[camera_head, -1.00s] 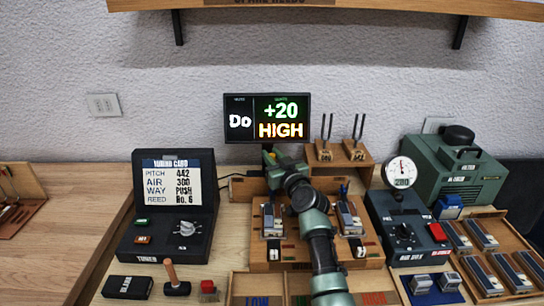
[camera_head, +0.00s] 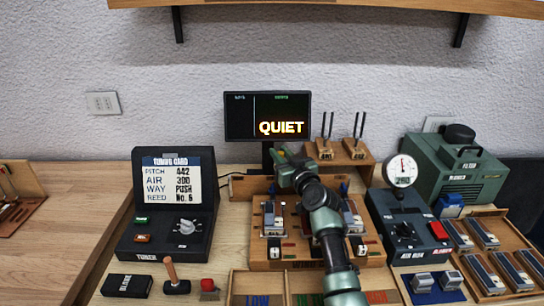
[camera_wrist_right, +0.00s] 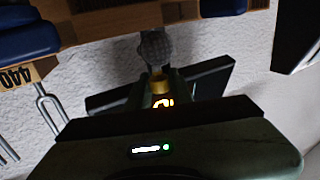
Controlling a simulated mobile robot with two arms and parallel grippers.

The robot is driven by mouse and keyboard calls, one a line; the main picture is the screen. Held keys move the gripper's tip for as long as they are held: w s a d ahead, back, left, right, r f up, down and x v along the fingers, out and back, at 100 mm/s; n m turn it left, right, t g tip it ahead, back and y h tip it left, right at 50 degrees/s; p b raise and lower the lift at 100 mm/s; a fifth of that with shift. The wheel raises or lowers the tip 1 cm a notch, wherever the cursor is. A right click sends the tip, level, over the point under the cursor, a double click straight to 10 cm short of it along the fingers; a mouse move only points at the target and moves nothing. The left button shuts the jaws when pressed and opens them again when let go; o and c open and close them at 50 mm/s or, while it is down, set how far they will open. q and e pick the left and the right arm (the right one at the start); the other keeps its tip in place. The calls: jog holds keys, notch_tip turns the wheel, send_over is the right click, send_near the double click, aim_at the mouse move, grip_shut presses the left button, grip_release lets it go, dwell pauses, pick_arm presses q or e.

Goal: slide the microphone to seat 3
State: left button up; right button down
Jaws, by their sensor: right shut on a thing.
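The microphone shows in the right wrist view as a grey mesh head (camera_wrist_right: 154,46) with a brass-coloured band below it. My right gripper (camera_head: 277,154) is shut on the microphone, behind the wooden bench block (camera_head: 290,266) and just below the screen. In the right wrist view my gripper (camera_wrist_right: 153,97) covers the microphone's lower part. In the head view my gripper and arm hide the microphone. Seat 3 cannot be made out. My left gripper is not in view.
The screen (camera_head: 240,117) reads QUIET. The tuner box (camera_head: 147,238) stands left, and the air box with its gauge (camera_head: 402,171) right. A wooden stand with tuning forks (camera_head: 338,150) is close to the right of my gripper. Reeds on the bench block lie beside my arm.

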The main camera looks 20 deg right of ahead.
jog(key=d, duration=0.2)
jog(key=s+d+b, duration=0.1)
jog(key=d, duration=0.3)
jog(key=shift+s+f+b, duration=0.1)
jog(key=shift+s+b, duration=0.2)
jog(key=shift+s, duration=0.1)
jog(key=c, duration=1.3)
grip_release()
jog(key=shift+o, duration=0.2)
jog(key=shift+s+d, duration=0.2)
jog(key=shift+s, duration=1.75)
jog(key=shift+s+d, duration=0.2)
jog(key=shift+s, duration=1.7)
